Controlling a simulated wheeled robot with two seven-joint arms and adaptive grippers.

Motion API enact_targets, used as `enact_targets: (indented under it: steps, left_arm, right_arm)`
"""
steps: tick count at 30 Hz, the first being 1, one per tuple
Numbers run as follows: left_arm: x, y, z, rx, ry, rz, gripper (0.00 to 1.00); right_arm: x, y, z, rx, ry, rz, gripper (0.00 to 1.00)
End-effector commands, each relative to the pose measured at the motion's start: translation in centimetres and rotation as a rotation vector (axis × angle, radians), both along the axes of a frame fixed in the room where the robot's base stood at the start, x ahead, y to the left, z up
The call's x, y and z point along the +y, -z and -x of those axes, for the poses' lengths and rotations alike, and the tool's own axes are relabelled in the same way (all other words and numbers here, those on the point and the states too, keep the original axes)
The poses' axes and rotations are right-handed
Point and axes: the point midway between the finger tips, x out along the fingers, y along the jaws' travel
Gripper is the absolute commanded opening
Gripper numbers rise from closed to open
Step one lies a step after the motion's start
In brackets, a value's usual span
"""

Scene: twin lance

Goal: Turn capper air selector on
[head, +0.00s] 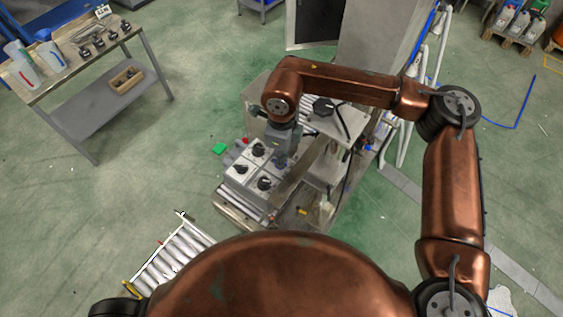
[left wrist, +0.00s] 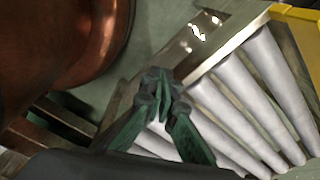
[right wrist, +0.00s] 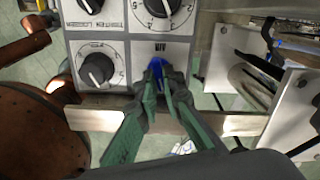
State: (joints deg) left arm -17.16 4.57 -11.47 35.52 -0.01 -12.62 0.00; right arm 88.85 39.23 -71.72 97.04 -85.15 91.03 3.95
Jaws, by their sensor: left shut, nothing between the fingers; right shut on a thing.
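The grey control panel (head: 250,183) with black knobs stands below my right arm in the head view. In the right wrist view its plate marked "AIR" (right wrist: 172,49) carries a blue selector (right wrist: 157,66). My right gripper (right wrist: 160,75) is shut on this selector, and its fingers hide most of it, so its turned position cannot be told. In the head view the right gripper (head: 282,160) reaches down at the panel's right side. My left gripper (left wrist: 158,82) is shut and empty above grey conveyor rollers in the left wrist view; it is hidden in the head view.
Black knobs (right wrist: 97,69) sit beside the selector. A metal bar (right wrist: 90,118) runs along the panel edge under my right fingers. A roller conveyor (head: 172,255) stands at the lower left. A workbench (head: 75,60) stands at the upper left, with open floor between.

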Motion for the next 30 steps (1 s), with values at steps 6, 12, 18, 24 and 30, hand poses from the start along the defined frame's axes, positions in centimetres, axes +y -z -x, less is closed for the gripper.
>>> enact_targets:
  steps: [6, 12, 18, 24, 30]
  left_arm:
    - [0.0, 1.6, 0.2, 0.003, 0.000, 0.000, 0.00]
    - [0.0, 2.1, 0.3, 0.005, 0.000, 0.000, 0.00]
    - [0.0, 2.3, 0.3, 0.005, 0.000, 0.000, 0.00]
    - [0.0, 2.3, 0.3, 0.005, 0.000, 0.000, 0.00]
    - [0.0, 2.3, 0.3, 0.005, 0.000, 0.000, 0.00]
  right_arm:
    - [-0.1, 0.2, -0.1, -0.001, -0.127, 0.000, 0.00]
    - [-0.1, 0.1, -0.2, -0.001, -0.197, 0.000, 0.00]
    - [-0.1, 0.0, -0.2, -0.001, -0.225, 0.000, 0.00]
    - [0.0, -0.1, -0.2, -0.001, -0.230, 0.000, 0.00]
    - [-0.1, -0.1, -0.2, -0.002, -0.229, 0.000, 0.09]
